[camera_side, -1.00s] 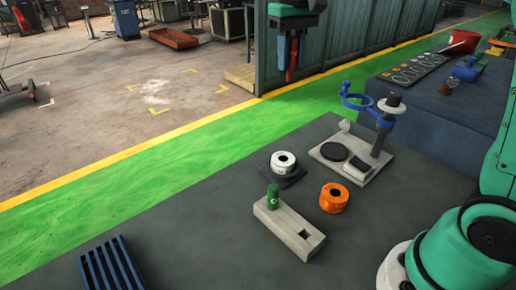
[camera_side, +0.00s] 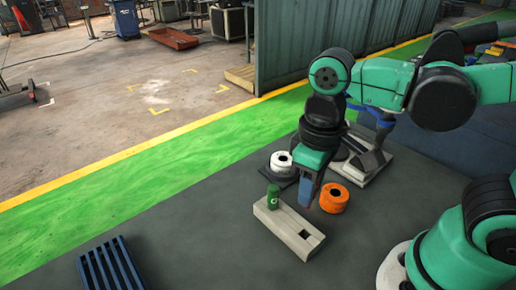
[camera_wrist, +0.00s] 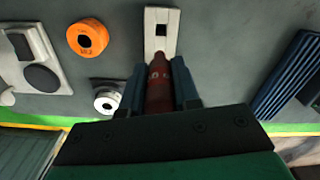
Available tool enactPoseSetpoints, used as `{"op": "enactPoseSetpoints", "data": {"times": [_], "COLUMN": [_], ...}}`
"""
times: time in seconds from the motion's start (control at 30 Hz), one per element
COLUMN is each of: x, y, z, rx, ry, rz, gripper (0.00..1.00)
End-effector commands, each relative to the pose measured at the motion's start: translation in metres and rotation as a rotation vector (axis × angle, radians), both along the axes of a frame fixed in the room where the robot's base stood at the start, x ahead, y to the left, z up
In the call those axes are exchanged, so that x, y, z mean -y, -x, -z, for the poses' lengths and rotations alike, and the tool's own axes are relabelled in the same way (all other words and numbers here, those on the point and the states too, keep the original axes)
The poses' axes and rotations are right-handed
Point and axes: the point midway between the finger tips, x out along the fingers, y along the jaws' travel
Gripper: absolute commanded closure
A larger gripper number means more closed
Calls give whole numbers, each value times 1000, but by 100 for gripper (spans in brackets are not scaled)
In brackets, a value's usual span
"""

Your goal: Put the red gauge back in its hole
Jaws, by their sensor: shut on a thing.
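My gripper (camera_wrist: 158,82) is shut on the red gauge (camera_wrist: 158,90), which sits between the two blue fingers in the wrist view. A green gauge (camera_side: 273,196) stands upright at the block's other end. The gap between red gauge and block is unclear.
An orange ring (camera_side: 334,198) lies close right of my gripper. A white ring (camera_side: 281,162) on a dark pad is behind it. A grey fixture (camera_side: 372,165) stands back right. A blue slatted rack (camera_side: 110,264) is front left. The table between is clear.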

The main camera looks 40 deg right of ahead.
Motion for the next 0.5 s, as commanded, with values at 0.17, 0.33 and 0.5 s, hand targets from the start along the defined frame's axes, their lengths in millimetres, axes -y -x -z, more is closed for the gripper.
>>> {"op": "enactPoseSetpoints", "data": {"times": [0.17,0.33,0.5], "x": [-1,-1,-1], "y": [9,8,8], "z": [12,22,33], "rx": [0,0,0], "ry": [0,0,0], "rz": [-21,-19,-19], "gripper": [100,100,100]}}
